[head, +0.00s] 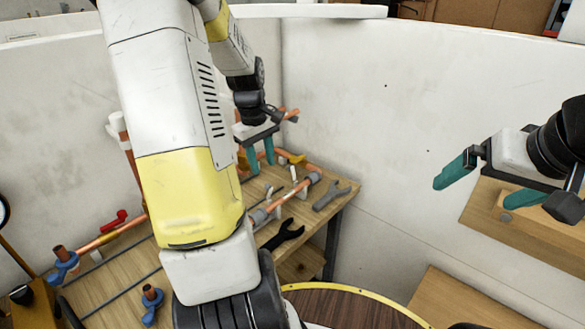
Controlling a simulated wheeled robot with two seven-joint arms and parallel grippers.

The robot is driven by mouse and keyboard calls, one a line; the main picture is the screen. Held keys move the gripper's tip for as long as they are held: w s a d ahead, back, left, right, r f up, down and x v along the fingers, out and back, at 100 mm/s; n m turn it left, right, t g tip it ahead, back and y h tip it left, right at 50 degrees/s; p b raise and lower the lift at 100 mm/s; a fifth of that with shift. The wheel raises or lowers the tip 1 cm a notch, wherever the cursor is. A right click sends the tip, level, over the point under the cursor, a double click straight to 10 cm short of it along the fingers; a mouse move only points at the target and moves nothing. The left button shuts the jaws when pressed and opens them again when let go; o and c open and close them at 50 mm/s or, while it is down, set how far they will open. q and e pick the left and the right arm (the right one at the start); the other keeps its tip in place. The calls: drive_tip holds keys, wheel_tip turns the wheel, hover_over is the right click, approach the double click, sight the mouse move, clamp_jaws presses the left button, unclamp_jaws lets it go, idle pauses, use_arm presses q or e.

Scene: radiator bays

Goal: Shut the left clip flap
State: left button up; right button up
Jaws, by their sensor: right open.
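My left gripper (262,166) hangs from the big white and yellow arm and points down over the workbench, near the copper pipes at its back. A narrow gap shows between its teal fingers; I cannot see whether anything thin is between them. White clips sit along the pipes: one (268,190) is just below the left gripper and another (294,174) is to its right. They are too small to tell which is the left clip or how its flap stands. My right gripper (488,186) is open and empty, at the far right, away from the pipes.
A white wall (370,120) stands close behind. My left arm hides the middle of the bench.

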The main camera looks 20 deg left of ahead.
use_arm(q)
drive_tip(key=shift+w+d+f, duration=0.1)
drive_tip(key=shift+w+f, duration=0.1)
drive_tip(key=shift+f, duration=1.7)
drive_tip(key=shift+w+d+f, duration=0.1)
drive_tip(key=shift+w+f, duration=0.1)
drive_tip(key=shift+f, duration=1.65)
clamp_jaws()
